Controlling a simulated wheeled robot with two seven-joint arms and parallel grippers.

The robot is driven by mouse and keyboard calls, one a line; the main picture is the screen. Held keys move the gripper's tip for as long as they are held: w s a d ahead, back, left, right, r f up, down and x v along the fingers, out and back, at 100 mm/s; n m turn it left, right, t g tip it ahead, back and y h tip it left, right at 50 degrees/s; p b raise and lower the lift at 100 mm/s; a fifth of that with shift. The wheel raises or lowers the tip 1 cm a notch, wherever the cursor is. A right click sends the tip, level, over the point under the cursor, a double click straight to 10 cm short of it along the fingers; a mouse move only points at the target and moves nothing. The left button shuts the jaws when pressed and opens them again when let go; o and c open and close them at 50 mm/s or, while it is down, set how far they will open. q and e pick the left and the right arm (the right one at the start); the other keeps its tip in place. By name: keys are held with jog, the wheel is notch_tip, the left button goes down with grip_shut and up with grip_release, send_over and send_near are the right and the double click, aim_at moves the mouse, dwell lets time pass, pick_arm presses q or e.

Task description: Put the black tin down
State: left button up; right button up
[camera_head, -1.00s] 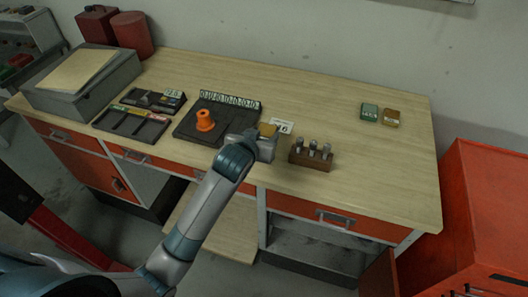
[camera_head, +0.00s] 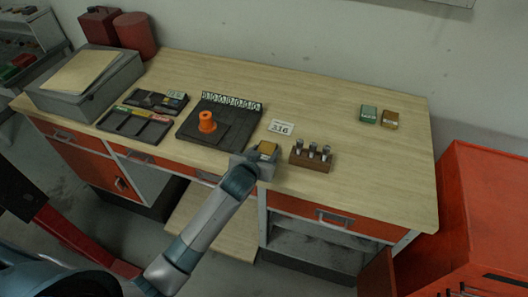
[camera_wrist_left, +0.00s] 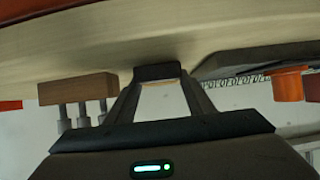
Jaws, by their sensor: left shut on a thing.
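My left gripper (camera_head: 266,152) is shut on a small tin at the front of the bench, just left of the wooden block with pegs. In the head view the tin (camera_head: 268,147) shows a tan top, and the gripper hides most of its sides. In the left wrist view, which shows the bench upside down, the tin (camera_wrist_left: 158,71) looks dark between the two fingertips (camera_wrist_left: 158,84). It is close to the bench top (camera_wrist_left: 230,25); I cannot tell whether it touches. My right gripper is not in view.
The block with pegs (camera_head: 312,159) stands close on the right. A card reading 316 (camera_head: 281,127) lies behind. Green (camera_head: 369,114) and brown (camera_head: 390,119) tins sit far right.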

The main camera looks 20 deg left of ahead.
pick_arm(q)
jog(key=shift+f, duration=0.2)
jog(key=shift+f, duration=0.1)
jog(key=o, duration=1.2)
jog(key=b+v, duration=0.3)
jog(key=v, duration=0.9)
